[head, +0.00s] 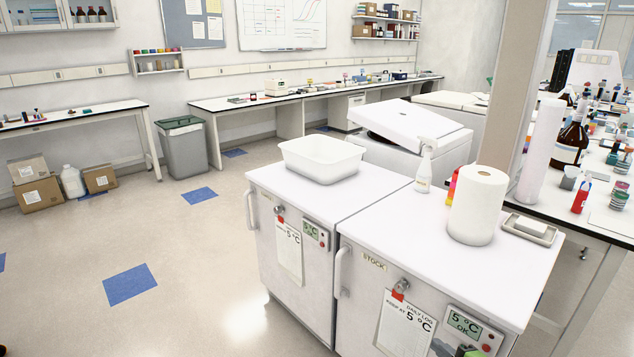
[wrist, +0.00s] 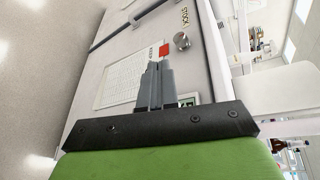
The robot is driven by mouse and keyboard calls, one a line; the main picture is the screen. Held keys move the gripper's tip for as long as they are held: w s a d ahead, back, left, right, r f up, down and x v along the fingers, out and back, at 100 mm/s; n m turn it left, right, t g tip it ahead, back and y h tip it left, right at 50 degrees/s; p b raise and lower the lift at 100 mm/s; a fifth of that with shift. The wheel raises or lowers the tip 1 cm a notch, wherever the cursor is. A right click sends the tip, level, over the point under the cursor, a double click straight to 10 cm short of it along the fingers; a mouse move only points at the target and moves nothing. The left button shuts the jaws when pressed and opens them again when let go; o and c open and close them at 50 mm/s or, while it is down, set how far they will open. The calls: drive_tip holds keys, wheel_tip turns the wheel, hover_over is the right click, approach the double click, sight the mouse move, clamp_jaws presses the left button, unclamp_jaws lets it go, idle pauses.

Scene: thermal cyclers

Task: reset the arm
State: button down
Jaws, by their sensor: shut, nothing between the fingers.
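My gripper (wrist: 155,72) shows in the wrist view with its two grey fingers together and nothing between them. It is in front of the door of the fridge labelled STOCK, whose log sheet (wrist: 122,78), red clip and round lock show beyond the fingertips. I cannot tell how far the fingertips are from the door. In the head view only a small green and dark part of my arm shows at the bottom edge, in front of the STOCK fridge (head: 365,270). The fingers are not visible there.
A second fridge (head: 262,240) stands to the left of it. On top are a white tub (head: 322,160), a spray bottle (head: 425,168) and a paper roll (head: 478,206). A crowded bench (head: 600,215) is at the right. The floor (head: 200,270) at the left is open, with a grey bin (head: 183,152) farther back.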

drive_tip(key=s+a+r+n+g+p, duration=0.25)
drive_tip(key=a+r+n+g, duration=0.25)
drive_tip(key=a+r+n, duration=0.25)
drive_tip(key=s+a+r+n+g+p, duration=0.1)
drive_tip(key=s+a+r+n+g, duration=0.25)
drive_tip(key=a+r+n, duration=0.4)
drive_tip(key=s+a+r+n+h+p, duration=0.1)
drive_tip(key=s+a+r+h, duration=0.1)
drive_tip(key=s+r, duration=0.6)
drive_tip(key=s+a+r+n+h+p, duration=0.2)
drive_tip(key=s+r, duration=0.7)
drive_tip(key=s, duration=0.5)
drive_tip(key=shift+a+r+h, duration=0.3)
drive_tip(key=shift+a, duration=0.3)
